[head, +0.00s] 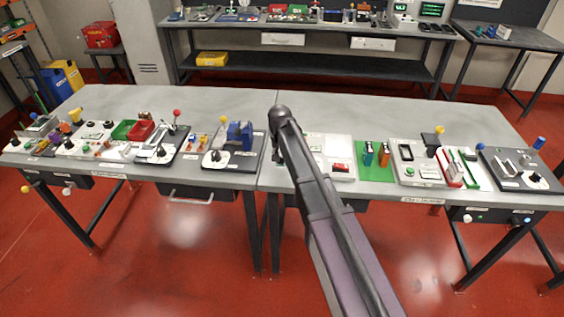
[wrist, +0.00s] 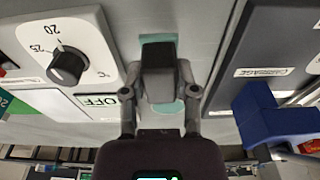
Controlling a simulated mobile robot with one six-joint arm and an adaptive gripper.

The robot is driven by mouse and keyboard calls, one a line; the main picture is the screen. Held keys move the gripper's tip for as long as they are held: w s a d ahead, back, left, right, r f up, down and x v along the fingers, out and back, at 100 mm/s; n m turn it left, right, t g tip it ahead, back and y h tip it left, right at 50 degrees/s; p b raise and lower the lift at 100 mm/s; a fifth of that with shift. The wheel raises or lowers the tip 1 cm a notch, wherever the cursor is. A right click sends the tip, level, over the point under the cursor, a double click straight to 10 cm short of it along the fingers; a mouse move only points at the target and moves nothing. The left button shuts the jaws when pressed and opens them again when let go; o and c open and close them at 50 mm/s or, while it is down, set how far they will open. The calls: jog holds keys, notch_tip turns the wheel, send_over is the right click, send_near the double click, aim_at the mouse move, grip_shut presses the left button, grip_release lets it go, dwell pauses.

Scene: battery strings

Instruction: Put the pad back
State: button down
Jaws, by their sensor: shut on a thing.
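My gripper (wrist: 160,72) is in the middle of the wrist view, its fingers closed in on a thing.
In the wrist view a white dial panel (wrist: 87,42) is close on the left and a dark panel (wrist: 265,55) on the right, with a blue block (wrist: 275,125). A strip of bare table separates the panels. In the head view, a green mat (head: 375,172) lies right of my arm.

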jog(key=shift+w+a, duration=0.1)
dwell(0.3)
jog(key=shift+w+a, duration=0.15)
jog(key=shift+w, duration=0.1)
jog(key=shift+w+a+f+b, duration=0.1)
jog(key=shift+w+f+b, duration=0.05)
jog(key=shift+f+b, duration=0.35)
jog(key=shift+w+a+f+b, duration=0.1)
jog(key=shift+f+b, duration=1.25)
jog(key=shift+f, duration=0.2)
jog(key=shift+c, duration=1.9)
grip_release()
jog(key=shift+r, duration=0.1)
jog(key=shift+r, duration=0.1)
jog(key=r+p, duration=0.4)
jog(key=s+r+p, duration=0.1)
jog(key=r+p, duration=0.7)
jog(key=shift+s, duration=0.25)
